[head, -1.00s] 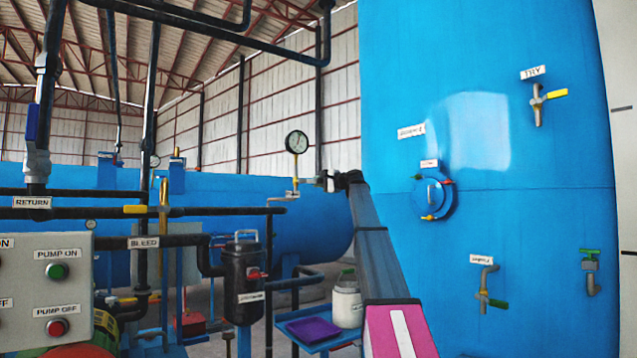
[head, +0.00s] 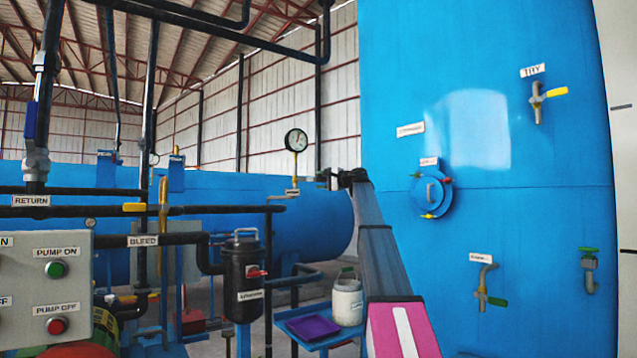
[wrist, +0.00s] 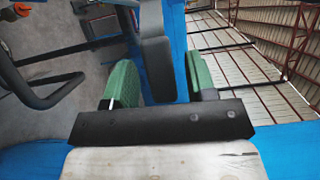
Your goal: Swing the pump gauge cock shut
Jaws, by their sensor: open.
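The pump gauge (head: 296,140) is a round white dial with a dark rim, upright on a thin yellowish stem (head: 295,170). The stem meets a pipe fitting with a small pale tag (head: 292,192). The cock is too small to make out clearly in the head view. My gripper (head: 325,179) is just right of the stem, below the dial. In the wrist view my gripper (wrist: 161,82) is open, with green finger pads apart. A dark grey bar-like part (wrist: 157,65) shows between the pads; I cannot tell whether it is the cock's handle or touches them.
Black pipes (head: 240,209) run below and left of the gauge. A large blue tank (head: 550,230) with several taps stands right.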

